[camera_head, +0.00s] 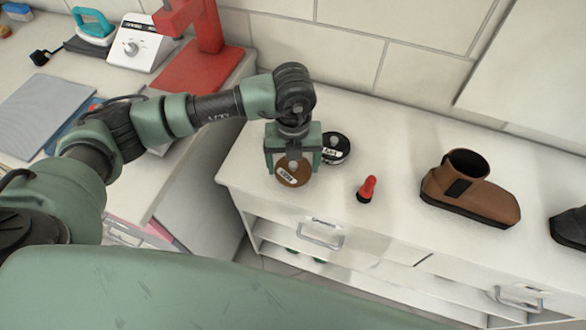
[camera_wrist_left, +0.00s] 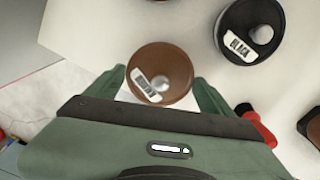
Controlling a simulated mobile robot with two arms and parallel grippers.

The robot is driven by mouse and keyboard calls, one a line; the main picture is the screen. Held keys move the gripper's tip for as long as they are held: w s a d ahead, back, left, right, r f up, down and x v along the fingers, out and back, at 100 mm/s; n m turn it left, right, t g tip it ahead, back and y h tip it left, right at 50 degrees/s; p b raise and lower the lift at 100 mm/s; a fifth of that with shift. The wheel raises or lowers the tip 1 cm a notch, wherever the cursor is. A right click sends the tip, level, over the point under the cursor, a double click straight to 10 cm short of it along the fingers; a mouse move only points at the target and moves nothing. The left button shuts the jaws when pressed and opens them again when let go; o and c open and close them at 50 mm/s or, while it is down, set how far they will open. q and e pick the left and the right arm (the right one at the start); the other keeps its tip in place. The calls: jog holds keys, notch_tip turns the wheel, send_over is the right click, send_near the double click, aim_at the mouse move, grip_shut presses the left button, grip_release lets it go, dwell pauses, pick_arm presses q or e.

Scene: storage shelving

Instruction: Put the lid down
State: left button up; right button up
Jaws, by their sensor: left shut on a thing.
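A round brown lid (camera_head: 290,180) with a white label and a pale knob is at the counter's left end, under my left gripper (camera_head: 293,163). The left gripper points down and is shut on the brown lid, with its fingers at either side. The lid also shows in the left wrist view (camera_wrist_left: 172,90) between the fingers. I cannot tell whether it touches the counter or what is beneath it. A black round tin (camera_head: 337,148) with a white label and a pale knob stands right behind it; the wrist view shows its label, "BLACK" (camera_wrist_left: 236,48). My right gripper is not in view.
The white counter (camera_head: 380,240) has bare room around a small red and black item (camera_head: 366,190). A brown boot (camera_head: 470,190) stands further right, with a dark shoe (camera_head: 572,228) at the edge. A red stand (camera_head: 205,60) and a white device (camera_head: 140,45) are at the left.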

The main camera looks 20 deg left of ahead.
aim_at(293, 168)
pick_arm(q)
notch_tip(293, 168, down, 3)
jog(key=shift+f, duration=0.15)
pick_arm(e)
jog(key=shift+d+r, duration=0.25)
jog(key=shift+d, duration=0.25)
pick_arm(q)
jog(key=shift+f, duration=0.2)
jog(key=o, duration=1.2)
jog(key=shift+r, duration=0.4)
notch_tip(293, 168, up, 12)
jog(key=shift+f+b, duration=0.2)
jog(key=shift+b, duration=0.75)
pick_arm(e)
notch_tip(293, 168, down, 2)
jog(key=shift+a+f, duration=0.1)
